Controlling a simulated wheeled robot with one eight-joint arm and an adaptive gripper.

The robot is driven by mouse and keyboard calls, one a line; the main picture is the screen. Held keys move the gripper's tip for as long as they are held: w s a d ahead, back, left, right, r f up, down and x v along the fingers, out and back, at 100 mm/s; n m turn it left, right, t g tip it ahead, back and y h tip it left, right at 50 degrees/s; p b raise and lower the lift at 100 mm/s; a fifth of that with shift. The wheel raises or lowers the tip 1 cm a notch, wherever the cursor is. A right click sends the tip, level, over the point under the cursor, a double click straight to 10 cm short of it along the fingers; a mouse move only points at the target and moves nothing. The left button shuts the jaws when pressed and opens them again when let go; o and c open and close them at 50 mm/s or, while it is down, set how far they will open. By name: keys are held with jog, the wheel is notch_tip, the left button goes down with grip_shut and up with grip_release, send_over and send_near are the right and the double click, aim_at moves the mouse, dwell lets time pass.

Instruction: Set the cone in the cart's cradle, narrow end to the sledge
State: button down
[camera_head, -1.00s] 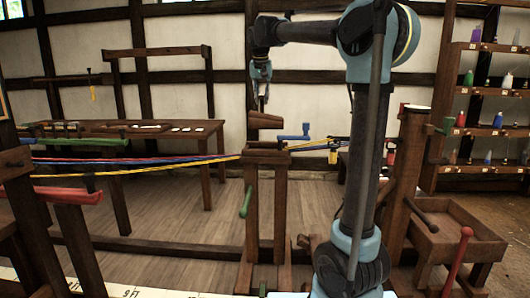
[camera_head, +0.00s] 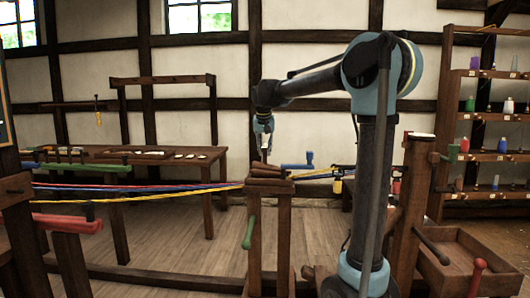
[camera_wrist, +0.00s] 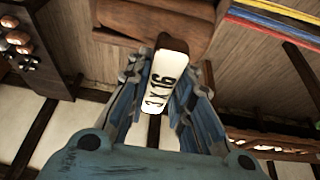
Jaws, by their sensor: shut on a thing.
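The cone (camera_head: 268,170) is brown wood and lies level at the top of the cart (camera_head: 268,186), a narrow wooden stand. Its white handle, marked "3 X 16" (camera_wrist: 161,81), stands between my fingers in the wrist view, and the brown cone body (camera_wrist: 150,18) shows beyond it. My gripper (camera_head: 265,150) is above the cone and shut on this handle. The cradle is mostly hidden by the cone, and I cannot tell whether the cone is fully seated. I cannot tell which end is narrow. A post with a crank (camera_head: 412,185) at right may be the sledge.
Red, blue and yellow strands (camera_head: 140,188) run left from the cart; others run right behind it. A green handle (camera_head: 249,232) sticks out from the cart's front. A wooden tray (camera_head: 460,262) stands at right. A workbench (camera_head: 110,160) and shelves (camera_head: 490,130) stand behind.

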jog(key=shift+f, duration=0.2)
jog(key=c, duration=1.4)
grip_release()
jog(key=v, duration=1.2)
jog(key=shift+r, duration=0.1)
jog(key=s+d+f+g, duration=0.1)
jog(key=s+d+f, duration=1.5)
jog(key=d, duration=0.1)
jog(key=shift+n+g, duration=0.3)
jog(key=shift+g, duration=0.3)
jog(key=s+d+f, duration=0.2)
jog(key=s+f, duration=0.4)
jog(key=f, duration=0.2)
jog(key=s+d+f, duration=0.2)
jog(key=s+f, duration=0.5)
jog(key=f, duration=0.1)
jog(key=s+d+f, duration=0.3)
jog(key=s+f, duration=0.4)
jog(key=shift+s+d+f, duration=0.1)
jog(key=shift+s+f, duration=0.05)
jog(key=shift+f, duration=0.25)
